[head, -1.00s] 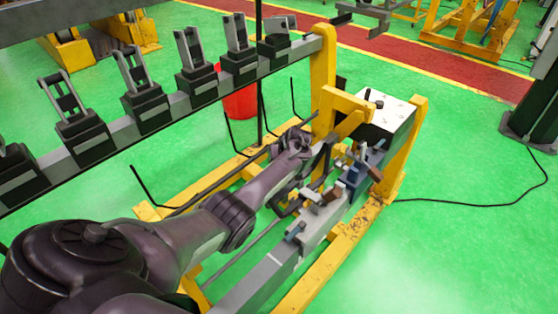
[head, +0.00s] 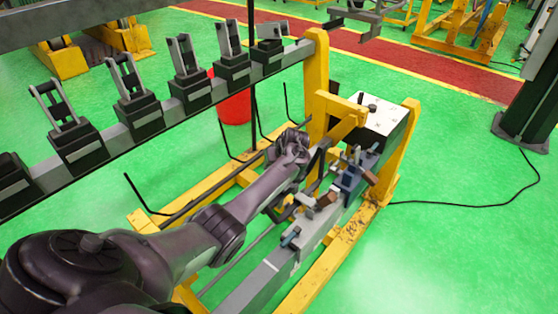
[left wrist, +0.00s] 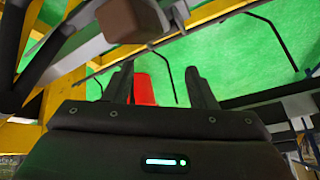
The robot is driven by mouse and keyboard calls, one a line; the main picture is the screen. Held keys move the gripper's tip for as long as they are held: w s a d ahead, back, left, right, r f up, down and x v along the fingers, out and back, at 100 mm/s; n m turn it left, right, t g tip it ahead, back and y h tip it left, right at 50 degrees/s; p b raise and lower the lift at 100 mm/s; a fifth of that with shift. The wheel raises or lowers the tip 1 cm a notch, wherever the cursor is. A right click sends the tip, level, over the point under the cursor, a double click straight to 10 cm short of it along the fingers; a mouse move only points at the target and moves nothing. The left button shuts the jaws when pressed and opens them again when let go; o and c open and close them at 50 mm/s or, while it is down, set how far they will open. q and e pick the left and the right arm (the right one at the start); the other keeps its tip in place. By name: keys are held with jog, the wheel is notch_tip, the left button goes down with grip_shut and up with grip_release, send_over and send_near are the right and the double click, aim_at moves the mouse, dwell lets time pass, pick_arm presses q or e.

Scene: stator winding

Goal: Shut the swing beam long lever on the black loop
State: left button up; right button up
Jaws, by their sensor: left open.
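My left arm reaches in from the lower left in the head view. Its left gripper (head: 291,146) is near the yellow upright at the far end of the bench and partly hidden by the arm. In the left wrist view the two dark fingers (left wrist: 160,88) stand apart with nothing between them. The grey swing beam (head: 104,142) runs across the upper left, carrying several black clamps with upright grey levers; the farthest clamp (head: 270,34) sits lower. I cannot tell which is the long lever. Black bent rods (head: 139,192) stand below the beam; one shows in the left wrist view (left wrist: 174,75).
A red bucket (head: 235,108) stands behind the beam. Yellow frame rails (head: 330,265) and the grey bench, with several blocks and small handles, lie right of my arm. A white-topped box (head: 385,115) is at the far end.

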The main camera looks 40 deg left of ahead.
pick_arm(q)
jog(key=v, duration=0.4)
jog(key=shift+s+d+r, duration=0.1)
jog(key=shift+d+r, duration=0.05)
jog(key=shift+r, duration=0.25)
